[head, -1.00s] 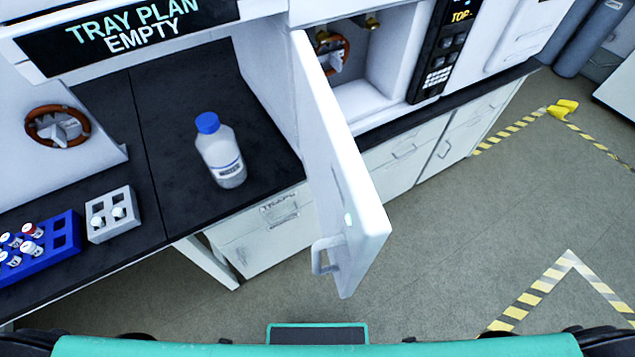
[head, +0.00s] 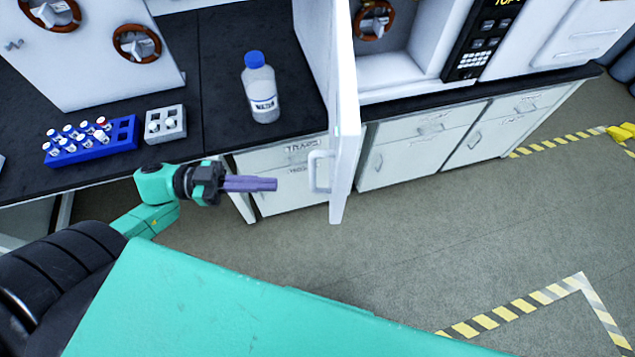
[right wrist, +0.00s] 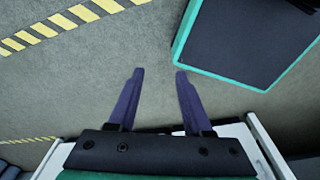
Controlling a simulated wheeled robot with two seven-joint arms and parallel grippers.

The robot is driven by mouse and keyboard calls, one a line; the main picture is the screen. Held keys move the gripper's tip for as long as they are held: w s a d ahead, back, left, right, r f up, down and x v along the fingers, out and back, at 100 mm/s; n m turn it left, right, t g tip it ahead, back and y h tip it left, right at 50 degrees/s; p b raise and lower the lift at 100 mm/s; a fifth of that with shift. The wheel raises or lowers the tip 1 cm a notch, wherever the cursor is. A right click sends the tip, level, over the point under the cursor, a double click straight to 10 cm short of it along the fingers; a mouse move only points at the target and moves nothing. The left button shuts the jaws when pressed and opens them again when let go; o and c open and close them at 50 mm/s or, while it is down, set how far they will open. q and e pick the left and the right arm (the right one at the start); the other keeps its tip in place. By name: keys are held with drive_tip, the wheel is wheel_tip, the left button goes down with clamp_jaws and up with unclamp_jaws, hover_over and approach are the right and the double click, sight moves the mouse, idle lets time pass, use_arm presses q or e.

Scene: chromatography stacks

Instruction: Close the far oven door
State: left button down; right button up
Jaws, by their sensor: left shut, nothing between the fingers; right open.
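The white oven door (head: 347,110) stands open in the head view, swung out toward me past the bench edge. Its handle (head: 318,171) is on the face turned to the left. The open oven chamber (head: 397,66) is to the right of the door, with a brown ring inside. My left gripper (head: 276,184) is shut and empty, a short way left of the handle and apart from it in the picture. My right gripper (right wrist: 156,72) shows in the right wrist view, open and empty, with bare floor behind it.
A blue-capped bottle (head: 262,90) stands on the black bench left of the door. A blue vial rack (head: 92,142) and a grey rack (head: 165,127) stand further left. White drawers (head: 420,143) run below the oven. The floor (head: 400,250) in front is clear, with striped tape.

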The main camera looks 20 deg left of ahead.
sight(315, 185)
use_arm(q)
drive_tip(key=p+x, duration=0.2)
drive_tip(key=x, duration=0.8)
drive_tip(key=shift+s+r, duration=0.1)
drive_tip(key=shift+r, duration=0.05)
drive_tip(key=shift+d, duration=0.25)
use_arm(e)
drive_tip(key=shift+s+d+r, duration=0.1)
drive_tip(key=shift+s+r, duration=0.25)
drive_tip(key=shift+r, duration=0.25)
drive_tip(key=shift+s+d+r, duration=0.1)
drive_tip(key=shift+s+r, duration=0.2)
drive_tip(key=shift+r, duration=0.3)
use_arm(q)
drive_tip(key=shift+d, duration=0.1)
use_arm(e)
drive_tip(key=shift+d, duration=0.1)
